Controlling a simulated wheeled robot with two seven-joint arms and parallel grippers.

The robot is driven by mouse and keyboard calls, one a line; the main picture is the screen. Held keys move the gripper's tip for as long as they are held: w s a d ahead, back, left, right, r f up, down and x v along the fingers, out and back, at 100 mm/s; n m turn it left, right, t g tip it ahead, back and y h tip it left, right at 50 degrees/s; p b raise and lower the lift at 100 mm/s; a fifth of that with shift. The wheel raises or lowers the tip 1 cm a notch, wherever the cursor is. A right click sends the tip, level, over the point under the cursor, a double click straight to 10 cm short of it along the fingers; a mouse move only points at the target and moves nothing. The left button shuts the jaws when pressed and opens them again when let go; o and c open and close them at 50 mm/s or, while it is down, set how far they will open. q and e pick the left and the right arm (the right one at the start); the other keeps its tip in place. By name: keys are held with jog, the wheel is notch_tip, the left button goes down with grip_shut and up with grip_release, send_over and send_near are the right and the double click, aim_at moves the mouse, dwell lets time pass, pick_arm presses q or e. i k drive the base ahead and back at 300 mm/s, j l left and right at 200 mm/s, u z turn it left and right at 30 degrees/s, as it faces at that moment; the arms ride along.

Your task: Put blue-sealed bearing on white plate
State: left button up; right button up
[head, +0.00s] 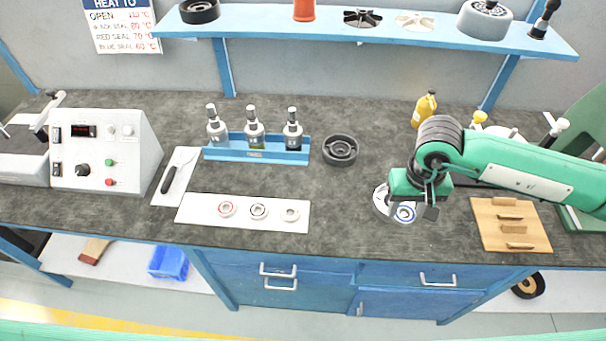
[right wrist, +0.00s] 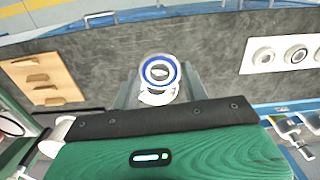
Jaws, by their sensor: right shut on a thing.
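The blue-sealed bearing (head: 404,213) is a small ring with a blue band and a pale centre. My right gripper (head: 409,209) is shut on it; in the right wrist view the bearing (right wrist: 160,72) shows between the fingers. A pale round part (head: 381,200) shows behind and below the gripper, mostly hidden; I cannot tell whether the bearing touches it. The long white plate (head: 193,214) lies on the bench left of the gripper, with a red-ringed, a dark-ringed and a pale bearing on it. My left gripper is not in view.
Between the plate and my right gripper the bench (head: 340,205) is clear. A dark round housing (head: 340,150) and a blue rack (head: 275,154) with bottles stand behind. A wooden block (head: 510,228) lies to the right. A heater box (head: 100,150) stands far left.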

aim_at(202, 207)
jog(key=i+j+u, duration=0.1)
jog(key=j, duration=0.3)
jog(key=i+j+u, duration=0.1)
jog(key=j, duration=0.35)
jog(key=i+j+u, duration=0.1)
jog(key=j, duration=0.25)
jog(key=i+j+u, duration=0.1)
jog(key=j, duration=0.3)
jog(key=i, duration=0.1)
